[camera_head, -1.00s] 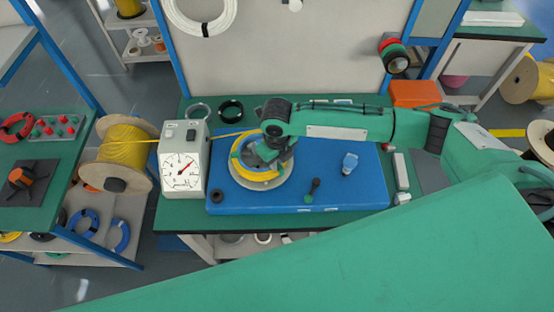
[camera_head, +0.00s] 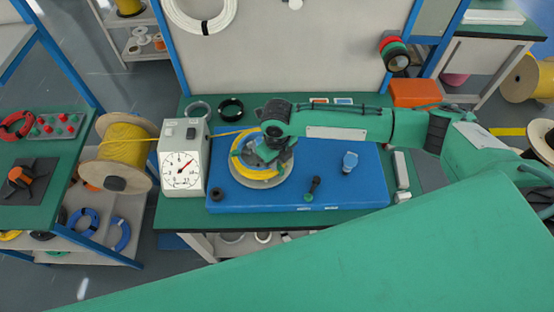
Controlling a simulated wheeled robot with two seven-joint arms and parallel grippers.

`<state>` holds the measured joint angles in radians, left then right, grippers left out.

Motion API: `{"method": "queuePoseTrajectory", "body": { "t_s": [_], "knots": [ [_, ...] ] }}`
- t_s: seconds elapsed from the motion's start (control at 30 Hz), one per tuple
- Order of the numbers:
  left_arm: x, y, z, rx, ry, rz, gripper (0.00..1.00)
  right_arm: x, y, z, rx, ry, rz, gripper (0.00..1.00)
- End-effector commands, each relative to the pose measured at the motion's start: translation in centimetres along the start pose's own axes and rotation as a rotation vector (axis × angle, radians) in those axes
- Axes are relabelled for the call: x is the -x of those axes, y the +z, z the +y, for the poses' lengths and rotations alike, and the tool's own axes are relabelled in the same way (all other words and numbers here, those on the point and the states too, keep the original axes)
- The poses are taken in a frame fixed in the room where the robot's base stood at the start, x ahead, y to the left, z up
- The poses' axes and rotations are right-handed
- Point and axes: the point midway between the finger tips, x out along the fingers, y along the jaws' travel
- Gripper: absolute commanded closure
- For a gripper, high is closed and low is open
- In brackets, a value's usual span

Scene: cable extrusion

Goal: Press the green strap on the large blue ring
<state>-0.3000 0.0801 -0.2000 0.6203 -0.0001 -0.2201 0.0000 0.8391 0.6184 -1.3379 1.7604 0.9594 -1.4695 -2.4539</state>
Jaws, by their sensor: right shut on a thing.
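A yellow cable coil (camera_head: 244,167) lies on a round pale plate (camera_head: 261,185) on the blue work board (camera_head: 229,198). My right gripper (camera_head: 271,154) reaches down over the middle of the coil. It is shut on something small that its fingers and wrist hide. Dark and green parts show at the coil's centre, and I cannot tell whether one of them is the green strap. No large blue ring shows clearly at the plate. My left gripper is out of view.
A grey dial box (camera_head: 181,160) and a yellow cable spool (camera_head: 123,152) stand left of the board. A yellow cable runs from them to the coil. A green-and-black handle (camera_head: 314,187) and a blue-grey knob (camera_head: 349,161) are on the board's right half.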

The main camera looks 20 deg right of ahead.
Motion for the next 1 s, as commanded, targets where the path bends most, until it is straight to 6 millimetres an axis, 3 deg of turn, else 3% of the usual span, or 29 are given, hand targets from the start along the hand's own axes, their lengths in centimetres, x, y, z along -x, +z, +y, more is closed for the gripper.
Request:
{"method": "queuePoseTrajectory", "body": {
  "t_s": [0.97, 1.0],
  "knots": [
    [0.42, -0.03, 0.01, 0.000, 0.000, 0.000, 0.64, -0.22, -0.08, 0.01, 0.000, 0.000, 0.002, 0.98],
    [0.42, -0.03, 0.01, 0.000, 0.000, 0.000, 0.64, -0.23, -0.08, 0.01, 0.000, 0.000, 0.002, 0.79]
  ]
}}
